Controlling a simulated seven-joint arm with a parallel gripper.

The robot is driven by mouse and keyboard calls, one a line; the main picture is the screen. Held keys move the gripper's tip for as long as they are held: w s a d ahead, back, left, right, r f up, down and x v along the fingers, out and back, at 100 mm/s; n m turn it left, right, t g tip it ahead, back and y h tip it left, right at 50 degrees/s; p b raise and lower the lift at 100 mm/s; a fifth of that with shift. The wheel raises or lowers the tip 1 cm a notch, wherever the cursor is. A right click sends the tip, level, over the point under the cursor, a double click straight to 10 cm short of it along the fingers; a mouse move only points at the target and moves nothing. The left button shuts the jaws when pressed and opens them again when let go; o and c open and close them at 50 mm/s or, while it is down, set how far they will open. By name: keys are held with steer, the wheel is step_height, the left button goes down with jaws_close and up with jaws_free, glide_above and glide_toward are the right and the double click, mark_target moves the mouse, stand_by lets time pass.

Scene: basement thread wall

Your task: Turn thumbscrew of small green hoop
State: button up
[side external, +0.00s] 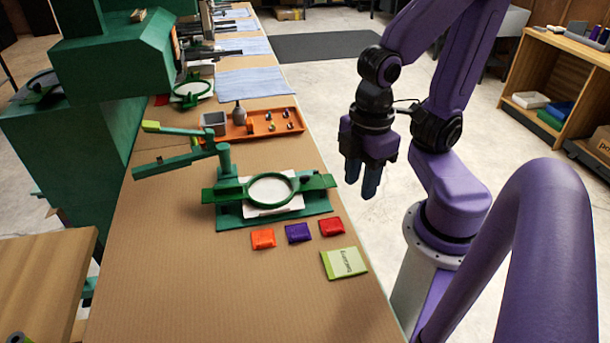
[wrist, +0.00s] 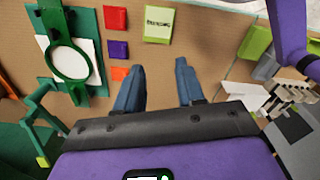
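A green hoop (side external: 249,191) lies flat in a green stand (side external: 224,222) with a white sheet under it. The hoop also shows at the upper left of the wrist view (wrist: 88,64). A second green hoop (side external: 176,92) lies farther back on the bench. I cannot make out a thumbscrew on either hoop, nor tell which is the small one. My gripper (side external: 362,180) hangs fingers down, right of the near hoop and apart from it. In the wrist view its fingertips (wrist: 159,68) are apart with nothing between them.
Orange (side external: 263,239), purple (side external: 298,233) and red (side external: 331,226) packets and a green packet (side external: 344,263) lie in front of the stand. An orange tray (side external: 262,124) with small items is behind.

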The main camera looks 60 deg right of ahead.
steer(key=w+m+g+h, duration=0.1)
steer(key=w+m+h, duration=0.1)
steer(key=w, duration=1.2)
steer(key=m+g+h, duration=0.1)
steer(key=m+g, duration=0.1)
glide_toward(303, 176)
steer(key=shift+g+h, duration=0.3)
steer(key=x, duration=0.8)
steer(key=shift+w+a+f, duration=0.1)
steer(key=shift+a+f, duration=0.05)
steer(key=shift+f, duration=0.15)
jaws_close()
